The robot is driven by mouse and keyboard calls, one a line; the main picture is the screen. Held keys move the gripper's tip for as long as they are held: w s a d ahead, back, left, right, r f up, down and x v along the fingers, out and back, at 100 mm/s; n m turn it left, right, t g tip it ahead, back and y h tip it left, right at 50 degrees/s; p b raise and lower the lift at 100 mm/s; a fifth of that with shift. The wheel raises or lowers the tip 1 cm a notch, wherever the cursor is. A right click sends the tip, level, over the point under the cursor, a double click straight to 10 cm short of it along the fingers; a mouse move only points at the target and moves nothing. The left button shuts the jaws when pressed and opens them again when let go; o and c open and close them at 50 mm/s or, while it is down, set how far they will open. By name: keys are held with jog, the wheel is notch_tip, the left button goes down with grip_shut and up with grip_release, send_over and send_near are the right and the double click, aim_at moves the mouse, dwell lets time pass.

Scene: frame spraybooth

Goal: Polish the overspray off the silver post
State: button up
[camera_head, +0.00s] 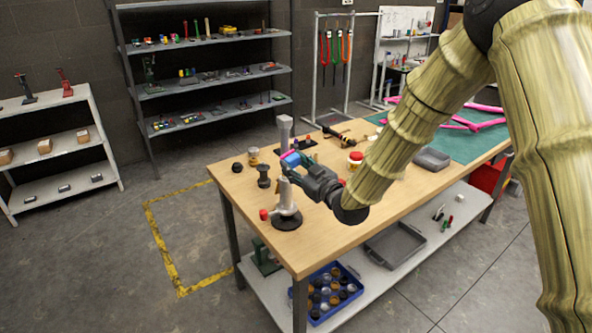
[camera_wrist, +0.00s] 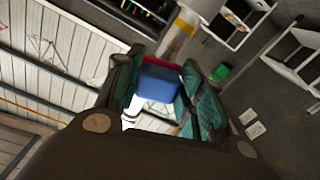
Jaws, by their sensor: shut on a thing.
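The silver post (camera_head: 284,136) stands upright on a round black base near the left front corner of the wooden table. It also shows in the wrist view (camera_wrist: 175,43), with a yellow patch around its upper part. My gripper (camera_head: 292,164) is shut on a small block, blue with a pink-red face (camera_head: 289,156). In the wrist view the blue block (camera_wrist: 158,84) sits between the fingers, its red side toward the post. The block is at the post's mid height. I cannot tell whether it touches the post. My gripper hides part of the post.
The wooden table (camera_head: 238,184) also holds a dark spool-like piece (camera_head: 263,176), a small jar (camera_head: 253,156), a red-lidded tub (camera_head: 355,160) and a grey tray (camera_head: 432,159). Pink frame tubes (camera_head: 460,122) lie on a green mat. A red knob (camera_head: 264,214) sticks out at the post's foot.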

jog(key=shift+r, duration=0.85)
jog(key=shift+b+v, duration=0.4)
jog(key=shift+v, duration=2.55)
jog(key=shift+f, duration=0.1)
jog(key=v, duration=0.3)
jog(key=shift+b, duration=0.35)
jog(key=shift+w+a, duration=0.1)
